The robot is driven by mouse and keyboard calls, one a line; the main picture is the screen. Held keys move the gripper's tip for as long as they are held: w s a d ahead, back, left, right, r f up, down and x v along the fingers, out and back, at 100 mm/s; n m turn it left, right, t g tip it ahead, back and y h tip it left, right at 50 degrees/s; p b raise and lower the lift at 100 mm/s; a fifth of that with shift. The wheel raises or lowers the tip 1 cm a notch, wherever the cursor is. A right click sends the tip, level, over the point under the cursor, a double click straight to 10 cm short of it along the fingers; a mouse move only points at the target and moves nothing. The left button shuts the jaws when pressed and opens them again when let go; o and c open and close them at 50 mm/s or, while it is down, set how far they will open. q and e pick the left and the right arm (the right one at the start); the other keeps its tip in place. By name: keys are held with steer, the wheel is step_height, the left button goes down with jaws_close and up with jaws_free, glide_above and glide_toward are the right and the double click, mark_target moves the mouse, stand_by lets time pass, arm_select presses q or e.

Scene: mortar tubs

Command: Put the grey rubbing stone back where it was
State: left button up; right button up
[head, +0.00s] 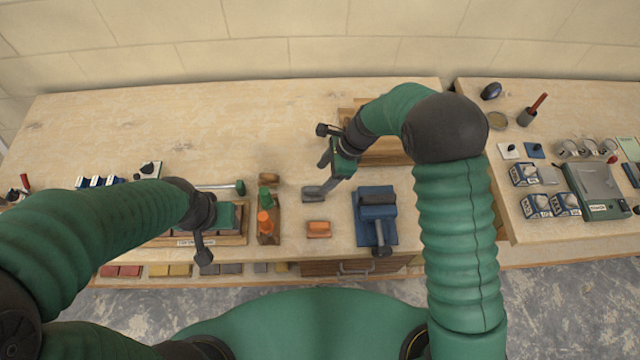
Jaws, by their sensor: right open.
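A small flat grey block (312,193), which looks like the grey rubbing stone, is on or just above the bench at the tip of my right gripper (328,172). My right gripper is open and points down toward the bench; whether the block lies between its fingers is unclear. My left gripper (204,238) is over a wooden tray (238,238) with a label on its front edge and green and dark blocks in it. The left arm hides part of the tray, and the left jaws are not clear enough to read.
An orange-topped block (318,228) lies just in front of the grey one. A second bench (560,110) holds cups and a scale. The back left bench is clear.

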steer(key=s+d+r+n+t+h, duration=0.1)
steer(key=s+d+r+n, duration=0.25)
steer(key=d, duration=0.25)
steer(key=s+d+r+n+h, duration=0.1)
steer(key=s+d+r+n, duration=0.2)
steer(key=d+n, duration=0.3)
arm_select(q)
steer(key=shift+w+d+f+b, duration=0.1)
steer(key=shift+d+f+b, duration=0.35)
steer(key=shift+f+b, duration=0.3)
steer(key=shift+w+d+f+b, duration=0.1)
steer(key=shift+d+f+b, duration=0.3)
steer(key=shift+f+b, duration=0.35)
arm_select(e)
steer(key=s+d+n+t+h, duration=0.1)
steer(key=s+d+n+h, duration=0.1)
steer(key=s+d+n, duration=0.3)
steer(key=shift+s+d+n+t+h, duration=0.2)
steer(key=shift+s+n+t+h, duration=0.1)
steer(key=shift+s+n, duration=1.9)
